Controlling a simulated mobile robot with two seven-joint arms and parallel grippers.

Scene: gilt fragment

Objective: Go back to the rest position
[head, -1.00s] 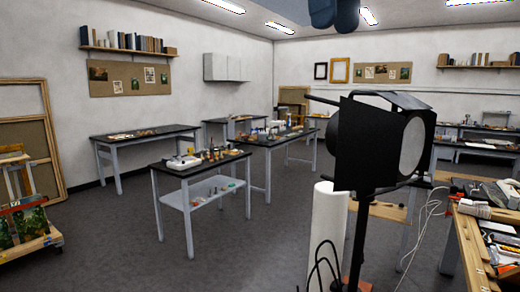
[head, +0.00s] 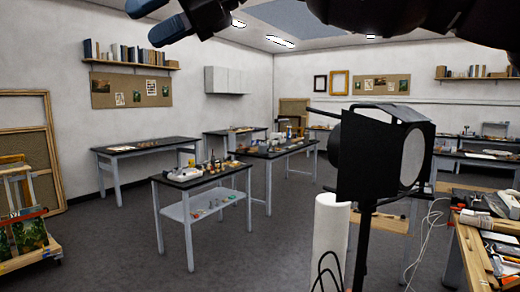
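My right gripper (head: 146,23) shows at the top of the head view, close to the camera, with its arm coming in from the right along the top edge. Its two dark fingers point left with a gap between them, and nothing shows between them. The top of the gripper is cut off by the frame. My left gripper is not in view.
A black studio lamp (head: 372,160) on a stand is in front at right, beside a white roll (head: 329,240). A cluttered wooden workbench (head: 474,262) is at the right edge. Dark-topped tables (head: 190,181) stand beyond. The grey floor (head: 120,245) at left centre is clear.

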